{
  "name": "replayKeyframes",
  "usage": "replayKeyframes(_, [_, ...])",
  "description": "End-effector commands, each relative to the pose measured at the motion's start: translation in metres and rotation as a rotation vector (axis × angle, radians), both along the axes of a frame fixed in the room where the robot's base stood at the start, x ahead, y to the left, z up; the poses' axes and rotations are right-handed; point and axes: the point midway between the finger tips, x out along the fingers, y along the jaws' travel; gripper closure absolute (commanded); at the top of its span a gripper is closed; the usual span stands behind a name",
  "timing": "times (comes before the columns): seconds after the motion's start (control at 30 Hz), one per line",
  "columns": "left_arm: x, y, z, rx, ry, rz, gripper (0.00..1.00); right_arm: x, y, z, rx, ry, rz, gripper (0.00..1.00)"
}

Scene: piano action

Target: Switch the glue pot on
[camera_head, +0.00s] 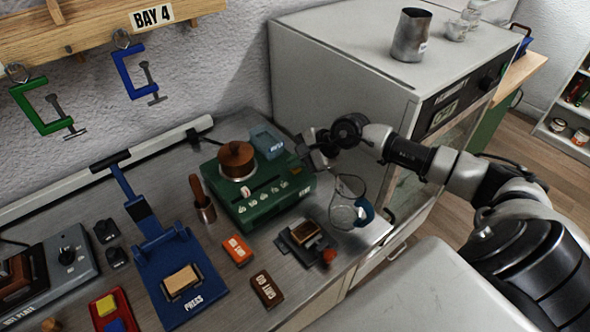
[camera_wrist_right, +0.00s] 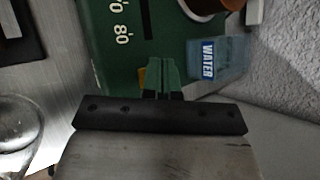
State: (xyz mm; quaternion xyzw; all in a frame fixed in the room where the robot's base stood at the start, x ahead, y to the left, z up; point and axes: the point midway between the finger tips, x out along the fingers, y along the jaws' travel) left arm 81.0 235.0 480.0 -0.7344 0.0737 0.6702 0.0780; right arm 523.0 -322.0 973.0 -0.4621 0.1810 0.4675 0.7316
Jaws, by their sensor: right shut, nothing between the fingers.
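The glue pot is a green box (camera_head: 262,208) with a round copper-brown pot (camera_head: 237,160) on top. Its front top carries a slot with a slider and a row of pale numbers. A small amber-yellow part (camera_wrist_right: 142,77) shows at the box edge in the right wrist view, partly hidden by my fingers; it looks like a switch. My right gripper (camera_head: 308,157) is at the right end of the box. In the right wrist view its fingertips (camera_wrist_right: 163,65) are shut and empty, over or against the box edge; I cannot tell if they touch. My left gripper is out of view.
A blue WATER container (camera_head: 267,142) stands behind the glue pot, close to my fingers (camera_wrist_right: 220,58). A glass jug (camera_head: 347,190) stands right of it, below my right arm. A large grey cabinet (camera_head: 330,70) stands behind. A blue press (camera_head: 180,275) lies left.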

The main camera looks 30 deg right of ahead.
Motion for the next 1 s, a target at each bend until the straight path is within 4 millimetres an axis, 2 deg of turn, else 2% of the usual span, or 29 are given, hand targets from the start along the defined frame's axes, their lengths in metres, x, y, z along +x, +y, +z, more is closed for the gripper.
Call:
replayKeyframes(0.67, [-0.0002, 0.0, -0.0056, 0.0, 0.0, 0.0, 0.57, 0.0001, 0.0, -0.0039, 0.0, 0.0, 0.0, 1.0])
replayKeyframes(1.0, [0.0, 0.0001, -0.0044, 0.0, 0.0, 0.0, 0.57, 0.0003, -0.0001, 0.0038, -0.001, -0.002, 0.001, 1.0])
